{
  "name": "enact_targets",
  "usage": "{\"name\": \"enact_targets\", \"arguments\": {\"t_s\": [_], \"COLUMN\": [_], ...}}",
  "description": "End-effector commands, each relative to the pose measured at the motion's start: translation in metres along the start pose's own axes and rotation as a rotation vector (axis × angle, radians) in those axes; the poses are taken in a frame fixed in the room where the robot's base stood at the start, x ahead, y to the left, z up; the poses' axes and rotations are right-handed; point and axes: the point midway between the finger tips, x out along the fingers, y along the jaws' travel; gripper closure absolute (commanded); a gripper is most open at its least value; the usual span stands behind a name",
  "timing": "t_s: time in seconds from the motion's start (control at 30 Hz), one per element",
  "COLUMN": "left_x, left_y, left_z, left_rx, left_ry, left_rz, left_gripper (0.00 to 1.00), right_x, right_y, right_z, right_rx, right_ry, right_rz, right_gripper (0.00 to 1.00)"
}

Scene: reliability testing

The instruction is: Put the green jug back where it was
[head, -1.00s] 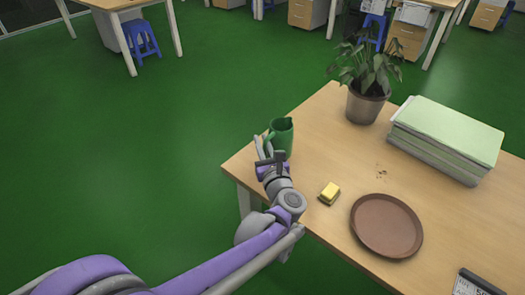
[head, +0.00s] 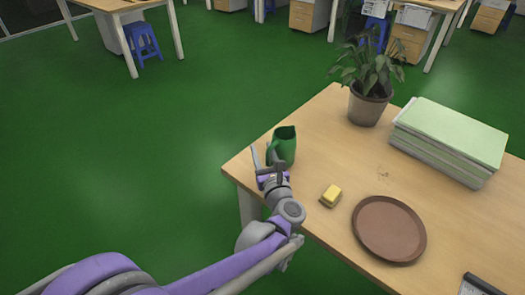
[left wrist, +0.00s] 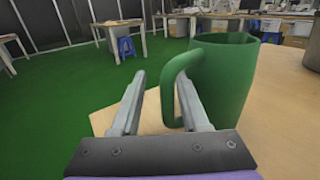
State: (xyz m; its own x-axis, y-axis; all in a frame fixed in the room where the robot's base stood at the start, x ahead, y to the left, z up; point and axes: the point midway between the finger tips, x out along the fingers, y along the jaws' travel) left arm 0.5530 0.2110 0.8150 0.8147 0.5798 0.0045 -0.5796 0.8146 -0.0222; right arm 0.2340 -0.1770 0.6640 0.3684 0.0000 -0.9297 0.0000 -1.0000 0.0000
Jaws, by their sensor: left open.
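The green jug (head: 284,143) stands upright on the wooden table (head: 317,113), near its left corner. In the left wrist view the jug (left wrist: 226,80) is close, right of centre, with its handle (left wrist: 168,92) towards me. My left gripper (head: 265,161) is open at the handle side of the jug. In the left wrist view its fingertips (left wrist: 160,82) are apart, with the handle's upright part between them. I cannot tell whether either finger touches the handle. My right gripper is not in view.
A brown round plate (head: 389,229) and a yellow sponge-like block (head: 331,195) lie right of my arm. A potted plant (head: 367,105) and a stack of papers or binders (head: 447,140) stand farther back. The tabletop between jug and plant is clear.

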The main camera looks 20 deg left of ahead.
Motion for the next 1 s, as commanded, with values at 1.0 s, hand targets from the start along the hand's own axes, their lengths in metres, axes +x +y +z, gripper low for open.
{"name": "enact_targets", "arguments": {"t_s": [1.0], "left_x": [-0.12], "left_y": [0.0], "left_z": [0.003], "left_rx": [0.0], "left_ry": [0.0], "left_rz": [0.0], "left_gripper": [0.55], "right_x": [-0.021], "right_y": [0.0], "right_z": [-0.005], "right_rx": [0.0], "right_ry": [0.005], "right_rz": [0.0], "right_gripper": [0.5]}}
